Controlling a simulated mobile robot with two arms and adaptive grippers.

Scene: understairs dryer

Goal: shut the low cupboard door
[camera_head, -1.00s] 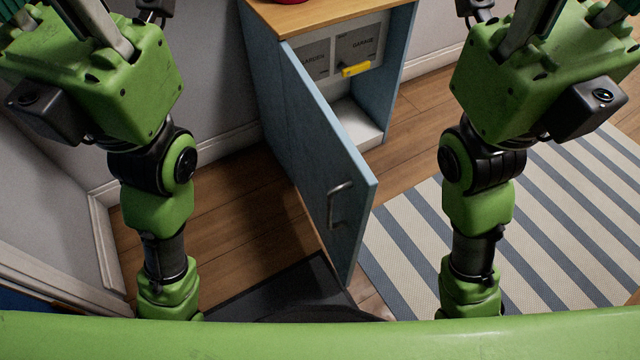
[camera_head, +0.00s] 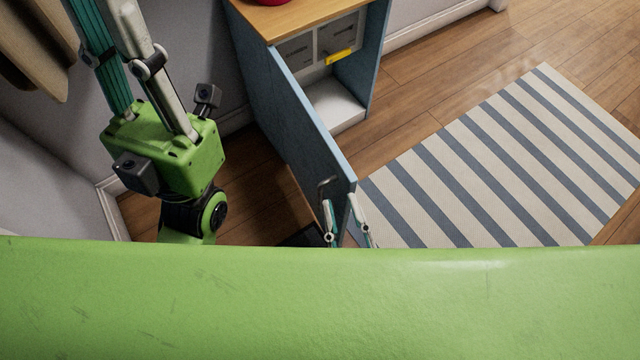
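The blue cupboard door (camera_head: 305,135) stands wide open, hinged at the cupboard's left side and swung toward me. A grey handle (camera_head: 323,187) is on its outer face near the free edge. My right gripper (camera_head: 339,200) is at the free edge of the door, below the handle. Its two fingers are apart, one on each side of the edge; whether they touch it I cannot tell. My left gripper's body (camera_head: 165,150) is at the upper left, apart from the door, with its fingertips cut off by the top of the frame.
The low cupboard (camera_head: 377,50) has a wooden top (camera_head: 290,18) with part of a red object (camera_head: 268,2) on it. Inside are grey panels and a yellow piece (camera_head: 338,57). A striped rug (camera_head: 500,170) lies on the wooden floor to the right. A wall stands at left.

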